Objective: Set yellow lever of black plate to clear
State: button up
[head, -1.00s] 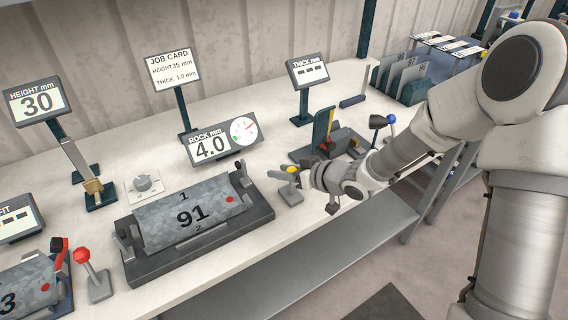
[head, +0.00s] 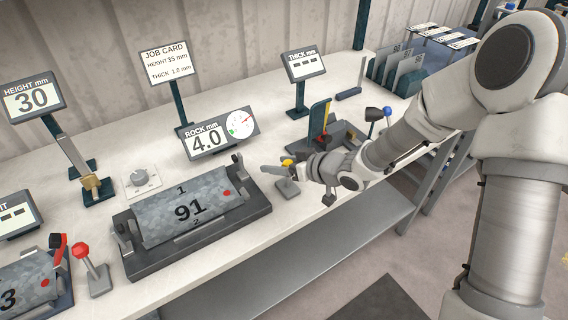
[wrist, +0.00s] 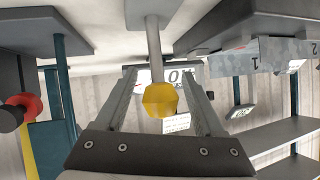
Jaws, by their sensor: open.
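The yellow lever (head: 287,162) has a yellow knob and stands on a small grey base (head: 287,188) to the right of the dark plate (head: 262,210) that carries a grey panel marked 91. My gripper (head: 273,171) is at the lever, with its fingers reaching past the knob. In the wrist view the yellow knob (wrist: 160,100) and its pale shaft show between the two separated fingers (wrist: 161,75). The gripper is open, and I cannot tell whether a finger touches the knob. My fingers partly hide the lever in the head view.
A red lever (head: 81,252) stands left of the dark plate. A rocking readout (head: 206,141) shows 4.0 behind the panel. The table's front edge is close.

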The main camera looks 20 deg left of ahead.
jog(key=p+v, duration=0.3)
jog(key=v, duration=1.4)
jog(key=shift+d+p, duration=0.15)
jog(key=shift+p, duration=0.25)
jog(key=w+d+r+m+t+h, duration=0.2)
jog(key=w+d+r+h, duration=0.15)
jog(key=d, duration=0.25)
jog(key=w+d+r+m+t+h, duration=0.1)
jog(key=w+d+r+t+h, duration=0.1)
jog(key=d+h, duration=0.25)
jog(key=s+d+r+m+h, duration=0.35)
jog(key=d+r, duration=0.25)
jog(key=d, duration=0.2)
jog(key=s+r+m+g, duration=0.1)
jog(key=s+r+m, duration=0.1)
jog(key=s, duration=0.7)
jog(key=s+r+m+g, duration=0.1)
jog(key=s+m+g, duration=0.1)
jog(key=s, duration=0.7)
jog(key=shift+s+a+r, duration=0.15)
jog(key=shift+a+r, duration=0.25)
jog(key=shift+a, duration=0.1)
jog(key=shift+a, duration=0.1)
